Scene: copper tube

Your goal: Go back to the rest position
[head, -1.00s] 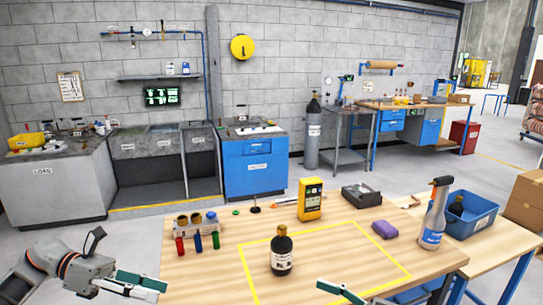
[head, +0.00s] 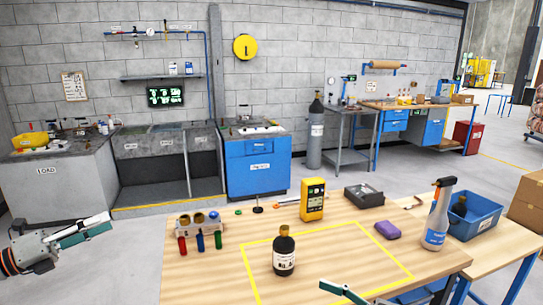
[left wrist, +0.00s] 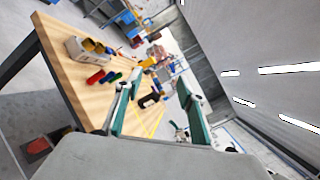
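My left gripper (head: 106,221) is in the air left of the wooden table (head: 205,275), clear of its edge. In the left wrist view its two green-padded fingers (left wrist: 156,92) stand apart with nothing between them. My right gripper (head: 345,291) shows only as green fingertips at the bottom edge, near the table's front; its opening cannot be made out. A dark bottle (head: 284,252) with a label stands upright inside the yellow taped outline (head: 362,229), apart from both grippers.
A blue bin (head: 476,222) stands at right. Floor left of the table is free.

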